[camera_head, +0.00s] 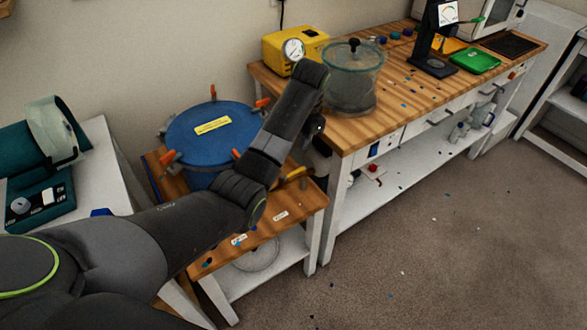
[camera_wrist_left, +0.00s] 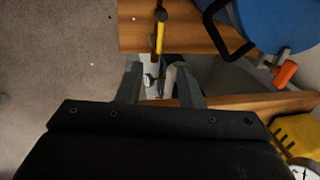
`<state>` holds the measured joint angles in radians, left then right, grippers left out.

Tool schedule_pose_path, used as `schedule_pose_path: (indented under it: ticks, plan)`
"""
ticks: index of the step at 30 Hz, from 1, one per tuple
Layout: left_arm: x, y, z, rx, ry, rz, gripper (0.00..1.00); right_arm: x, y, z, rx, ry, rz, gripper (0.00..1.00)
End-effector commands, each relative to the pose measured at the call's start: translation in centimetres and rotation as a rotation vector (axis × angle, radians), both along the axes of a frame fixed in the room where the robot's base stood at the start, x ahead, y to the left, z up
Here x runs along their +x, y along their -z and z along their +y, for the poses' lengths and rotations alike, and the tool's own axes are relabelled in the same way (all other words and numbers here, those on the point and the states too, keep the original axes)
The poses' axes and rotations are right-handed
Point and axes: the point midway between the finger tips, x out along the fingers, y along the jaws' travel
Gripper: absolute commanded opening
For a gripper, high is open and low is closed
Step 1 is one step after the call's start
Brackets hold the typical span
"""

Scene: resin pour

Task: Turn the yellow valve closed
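The yellow valve (camera_head: 292,174) shows in the head view as a small yellow handle at the right side of the blue pot (camera_head: 208,134). In the left wrist view, the valve's yellow handle (camera_wrist_left: 160,38) lies over the wooden top edge, ahead of the fingertips. My left gripper (camera_wrist_left: 158,72) is open, its two fingers apart and not touching the handle. In the head view my left gripper (camera_head: 318,150) points down beyond the bent wrist, right of the valve; its fingers are mostly hidden. My right gripper is not in view.
The blue pot has several orange clamps and stands on a low wooden stand (camera_head: 262,235). A higher wooden bench (camera_head: 390,118) is close by on the right, with a clear chamber (camera_head: 354,80) and a yellow pump (camera_head: 287,45). Open floor lies in front.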

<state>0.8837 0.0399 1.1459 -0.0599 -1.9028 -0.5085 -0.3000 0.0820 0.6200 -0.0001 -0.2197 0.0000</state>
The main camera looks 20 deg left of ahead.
Motion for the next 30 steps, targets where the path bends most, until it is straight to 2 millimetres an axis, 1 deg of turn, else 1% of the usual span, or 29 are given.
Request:
schedule_pose_path:
  ticks: [2,4,8,18,24,30]
  plan:
    - [0.3,-0.3,-0.2,0.004,0.007,0.005,0.33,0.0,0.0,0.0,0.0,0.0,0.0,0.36]
    - [0.3,0.0,-0.1,0.005,0.008,0.008,0.33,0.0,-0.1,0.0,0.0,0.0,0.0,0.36]
    - [0.5,1.7,0.1,0.005,0.007,0.01,0.33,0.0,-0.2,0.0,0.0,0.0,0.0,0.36]
    - [1.2,8.6,1.2,0.004,0.007,0.009,0.33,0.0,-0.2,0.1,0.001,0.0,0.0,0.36]
    - [1.7,12.0,1.7,0.004,0.007,0.006,0.33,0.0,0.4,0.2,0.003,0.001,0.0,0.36]
    - [2.1,14.7,2.1,0.004,0.007,0.005,0.33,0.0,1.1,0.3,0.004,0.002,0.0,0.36]
